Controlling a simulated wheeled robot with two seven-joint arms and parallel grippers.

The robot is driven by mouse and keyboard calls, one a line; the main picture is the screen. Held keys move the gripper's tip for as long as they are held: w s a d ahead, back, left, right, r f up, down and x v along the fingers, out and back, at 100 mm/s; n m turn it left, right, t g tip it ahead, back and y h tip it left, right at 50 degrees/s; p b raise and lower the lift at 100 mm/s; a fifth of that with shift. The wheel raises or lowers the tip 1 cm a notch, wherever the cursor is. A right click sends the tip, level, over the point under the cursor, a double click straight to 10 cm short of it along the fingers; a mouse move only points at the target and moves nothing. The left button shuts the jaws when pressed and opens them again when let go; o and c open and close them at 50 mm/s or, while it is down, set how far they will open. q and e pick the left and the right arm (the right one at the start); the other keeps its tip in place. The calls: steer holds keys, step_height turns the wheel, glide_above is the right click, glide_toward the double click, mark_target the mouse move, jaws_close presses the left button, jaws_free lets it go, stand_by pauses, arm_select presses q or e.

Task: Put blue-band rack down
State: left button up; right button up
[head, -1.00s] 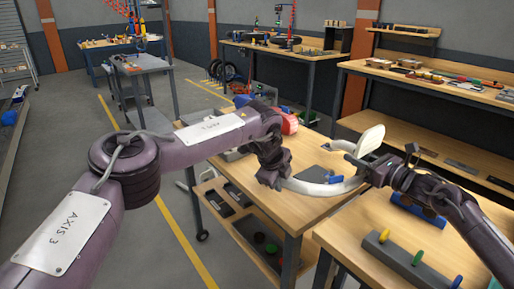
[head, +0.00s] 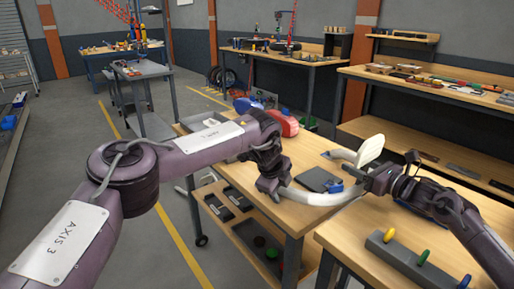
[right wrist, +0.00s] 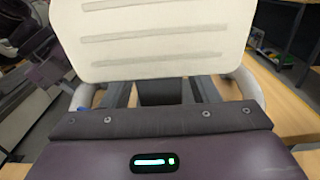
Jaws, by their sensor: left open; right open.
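No rack with a clearly visible blue band can be picked out. A white curved piece (head: 318,197) spans between my two grippers, with a pale slatted panel (head: 369,149) rising near the right one. The panel fills the top of the right wrist view (right wrist: 155,38); whether both belong to one object I cannot tell. My left gripper (head: 271,186) is open at the left end of the curve. My right gripper (head: 378,181) is open beside its right end; contact is unclear. A grey bar with coloured pegs (head: 400,258) lies on the near bench.
A dark flat plate (head: 317,180) and a small blue piece (head: 334,187) lie on the middle bench, behind the curve. A red object (head: 282,124) sits farther back. Bare wood (head: 345,238) shows left of the peg bar. A shelf bench stands behind my right arm.

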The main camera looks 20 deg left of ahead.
steer(key=v, duration=1.2)
arm_select(q)
steer(key=v, duration=1.1)
steer(key=shift+s+r, duration=0.25)
steer(key=shift+r, duration=0.1)
steer(key=shift+f, duration=0.1)
